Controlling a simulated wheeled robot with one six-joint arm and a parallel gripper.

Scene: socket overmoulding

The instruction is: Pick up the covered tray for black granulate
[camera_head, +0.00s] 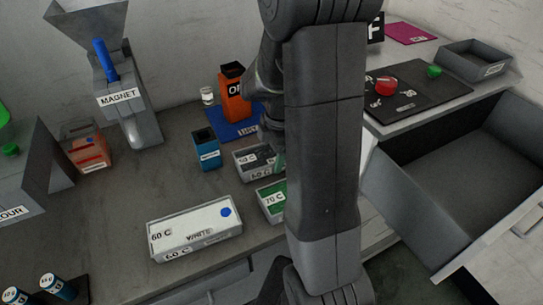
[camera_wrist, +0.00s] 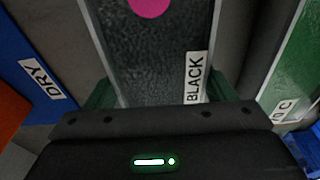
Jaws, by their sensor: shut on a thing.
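The covered tray for black granulate (camera_wrist: 150,60) fills the middle of the wrist view. It has pale rims, a dark grainy face, a pink dot and a label reading BLACK. My gripper (camera_wrist: 160,92) is shut on the tray, with a green finger at each side. In the head view the dark tray (camera_head: 245,165), labelled 60 C, stands on the worktop, its right part hidden behind my arm. I cannot tell whether it is lifted off the worktop.
A green tray (camera_head: 268,206) marked 70 C sits close in front, and a white tray (camera_head: 195,230) is at front left. A blue container (camera_head: 206,150) stands left, an orange container (camera_head: 234,103) on a blue mat (camera_head: 232,124) behind. An open drawer (camera_head: 455,190) is at right.

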